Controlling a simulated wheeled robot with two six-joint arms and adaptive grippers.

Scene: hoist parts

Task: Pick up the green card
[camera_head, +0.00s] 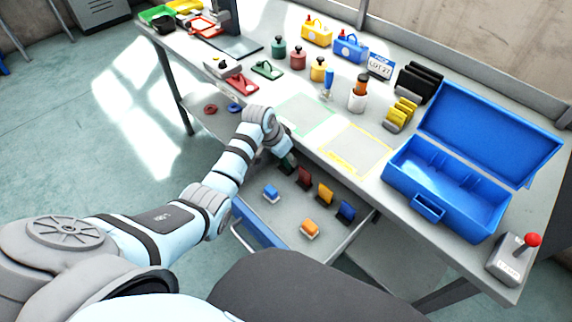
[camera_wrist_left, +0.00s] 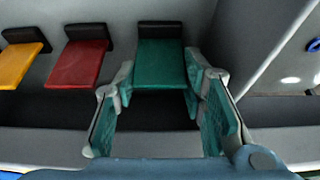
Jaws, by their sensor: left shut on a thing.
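The green card (camera_wrist_left: 160,64) stands in a dark holder, in line with the other cards in the left wrist view. My left gripper (camera_wrist_left: 158,84) is around the card, one finger at each side edge, shut on it. In the head view my left gripper (camera_head: 286,157) reaches down into the open drawer at its back left, and it mostly hides the green card there. My right gripper is not in view.
Beside the green card in the drawer (camera_head: 262,212) stand a red card (camera_head: 304,177), an orange card (camera_head: 325,193) and a blue card (camera_head: 346,211). The worktop with a blue toolbox (camera_head: 440,195) is above.

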